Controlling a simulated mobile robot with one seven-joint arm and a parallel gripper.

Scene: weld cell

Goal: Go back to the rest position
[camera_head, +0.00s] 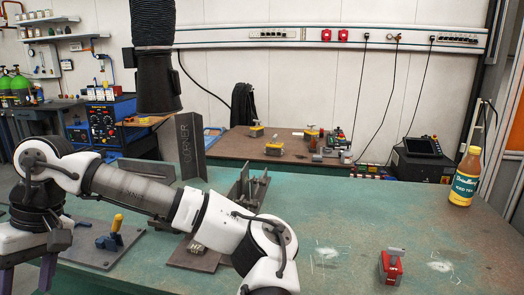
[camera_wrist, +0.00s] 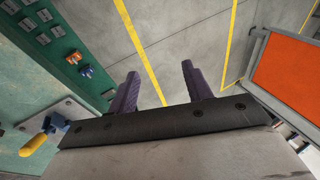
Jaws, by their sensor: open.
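My gripper (camera_wrist: 160,88) shows in the wrist view with its two dark purple fingers spread apart. It is open, with nothing between the fingers. Beyond them is the grey floor with yellow lines. In the head view my white and grey arm stretches across the left front of the green table (camera_head: 340,215).
A yellow-handled clamp (camera_head: 113,235) sits on a metal plate (camera_head: 95,253) at the table's left; it also shows in the wrist view (camera_wrist: 38,140). Steel brackets (camera_head: 190,145), a red tool (camera_head: 390,266) and an iced tea bottle (camera_head: 465,177) stand on the table. An orange panel (camera_wrist: 288,70) is at right.

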